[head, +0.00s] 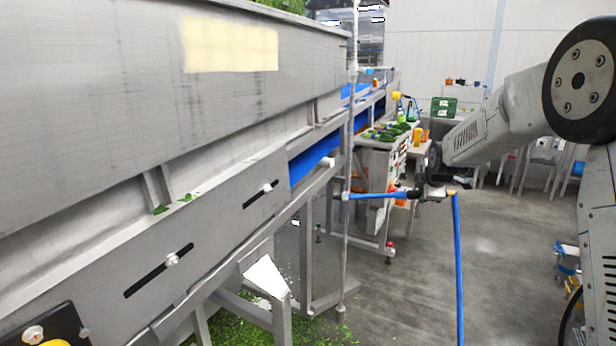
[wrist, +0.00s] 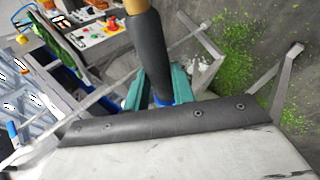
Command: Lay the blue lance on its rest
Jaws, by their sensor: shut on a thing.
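The blue lance (head: 372,196) lies nearly level in the head view, with its tip end to the left and a black grip at its right end. My gripper (head: 418,192) is shut on the lance at the black grip. In the wrist view, the teal jaws of my gripper (wrist: 156,94) hold the dark grip (wrist: 150,55), and a bit of blue shows below it. The lance's left end overlaps the upright steel pole (head: 347,130) in the head view; I cannot tell whether they touch. I cannot clearly make out the rest.
A blue hose (head: 458,265) hangs from near my gripper to the floor. A large steel machine (head: 130,110) fills the left side. A bench with greens (head: 385,135) stands behind. Green scraps (head: 240,330) lie on the floor. The floor (head: 410,285) at the centre right is clear.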

